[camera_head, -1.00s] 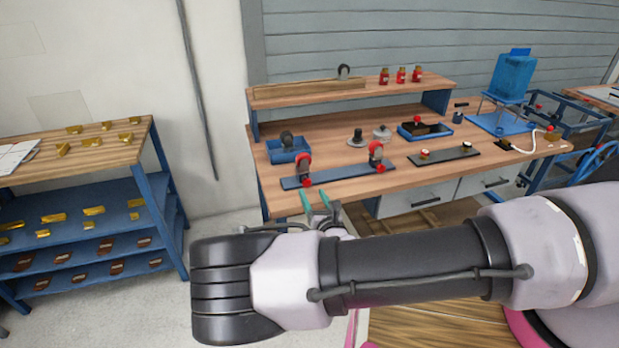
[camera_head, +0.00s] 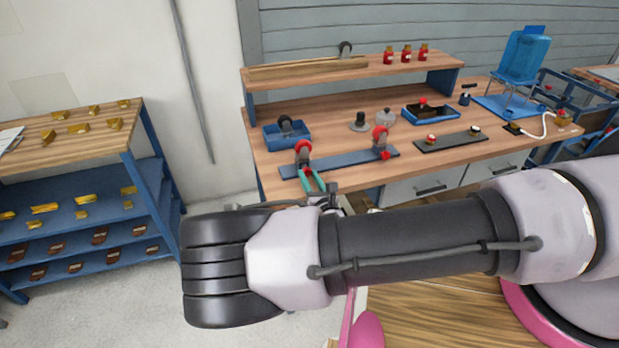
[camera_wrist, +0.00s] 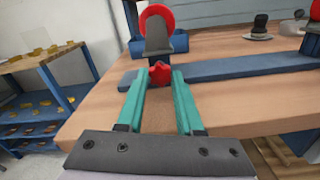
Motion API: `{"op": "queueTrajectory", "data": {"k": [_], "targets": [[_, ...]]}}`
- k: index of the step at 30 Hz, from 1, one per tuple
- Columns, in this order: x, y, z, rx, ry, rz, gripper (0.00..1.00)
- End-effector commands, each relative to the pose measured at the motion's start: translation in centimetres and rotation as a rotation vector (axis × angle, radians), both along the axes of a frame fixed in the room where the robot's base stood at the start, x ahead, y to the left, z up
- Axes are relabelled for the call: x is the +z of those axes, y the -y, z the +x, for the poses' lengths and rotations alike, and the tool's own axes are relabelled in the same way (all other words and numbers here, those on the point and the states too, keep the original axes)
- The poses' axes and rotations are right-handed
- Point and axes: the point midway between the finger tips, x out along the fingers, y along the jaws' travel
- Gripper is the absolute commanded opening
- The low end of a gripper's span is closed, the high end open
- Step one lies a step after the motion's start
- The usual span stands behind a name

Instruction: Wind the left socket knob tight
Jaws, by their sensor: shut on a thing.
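A blue bar (camera_head: 345,163) on the bench carries two upright sockets with red discs, the left socket (camera_head: 303,150) and the right socket (camera_head: 380,138). Each has a small red knob low on its front. My gripper's teal fingers (camera_head: 312,181) reach up to the left socket from the bench's front edge. In the wrist view, the left socket knob (camera_wrist: 160,73) sits between the fingertips (camera_wrist: 161,78), which are shut on it. The fingers partly cover the knob's sides. The right socket's knob (camera_head: 385,156) is clear of my gripper.
A blue tray (camera_head: 273,143) stands behind the left socket. A dark plate with small knobs (camera_head: 455,141) lies to the right, and another blue tray (camera_head: 455,117) behind it. A shelf (camera_head: 300,77) runs along the back. A rack with yellow parts (camera_head: 90,150) stands at the left.

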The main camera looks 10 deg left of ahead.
Motion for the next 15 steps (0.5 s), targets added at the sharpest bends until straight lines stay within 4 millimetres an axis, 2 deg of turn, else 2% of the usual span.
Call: {"op": "queueTrajectory", "data": {"k": [9,15], "targets": [[-0.05,-0.01,-0.02,0.0,-0.159,0.258,0.0],[-0.04,-0.02,-0.03,0.0,-0.205,0.332,0.0]]}}
